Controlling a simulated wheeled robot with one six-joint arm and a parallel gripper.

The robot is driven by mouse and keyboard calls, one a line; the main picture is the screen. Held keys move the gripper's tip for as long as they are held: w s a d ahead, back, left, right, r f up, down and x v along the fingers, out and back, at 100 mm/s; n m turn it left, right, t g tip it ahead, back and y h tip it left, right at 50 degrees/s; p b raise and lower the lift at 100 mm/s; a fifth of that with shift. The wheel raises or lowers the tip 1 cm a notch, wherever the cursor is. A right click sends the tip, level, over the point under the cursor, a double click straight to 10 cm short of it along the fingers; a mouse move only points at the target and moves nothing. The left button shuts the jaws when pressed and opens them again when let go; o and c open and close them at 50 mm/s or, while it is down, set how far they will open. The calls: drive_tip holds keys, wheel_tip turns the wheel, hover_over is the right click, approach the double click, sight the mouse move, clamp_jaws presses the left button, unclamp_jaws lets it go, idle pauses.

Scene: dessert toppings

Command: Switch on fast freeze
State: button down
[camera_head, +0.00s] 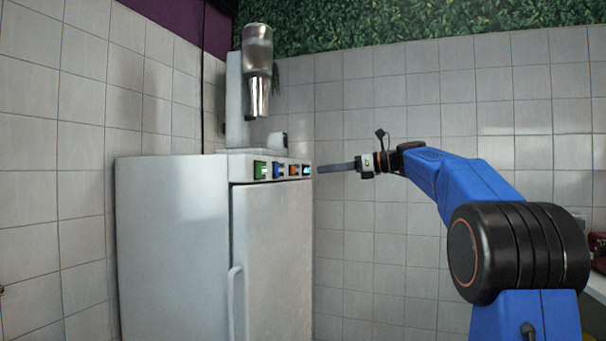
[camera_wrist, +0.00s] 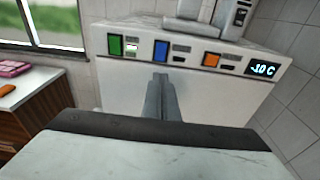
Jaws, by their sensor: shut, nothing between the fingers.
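A white freezer (camera_head: 175,235) stands against the tiled wall in the head view. Its control strip along the top front edge carries a green switch (camera_wrist: 115,45), a blue switch (camera_wrist: 161,50), an orange switch (camera_wrist: 211,59) and a lit display (camera_wrist: 262,69) that seems to read -10 C. Small labels sit beside the switches. My gripper (camera_wrist: 160,78) is shut and empty. In the wrist view its fingertips appear just below the blue switch, with the strip beyond them; whether they touch it I cannot tell. In the head view my gripper (camera_head: 322,169) is near the display end of the strip.
A dispenser machine (camera_head: 257,70) stands on top of the freezer. The freezer door has a vertical handle (camera_head: 233,300). A wooden cabinet (camera_wrist: 40,105) with pink items (camera_wrist: 12,68) on it stands at left in the wrist view, below a window.

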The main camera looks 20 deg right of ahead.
sight(278, 176)
drive_tip(key=x, duration=1.3)
drive_tip(key=shift+w+a, duration=0.15)
drive_tip(key=shift+a, duration=0.1)
drive_tip(key=shift+w+a+f, duration=0.1)
drive_tip(key=shift+a, duration=0.05)
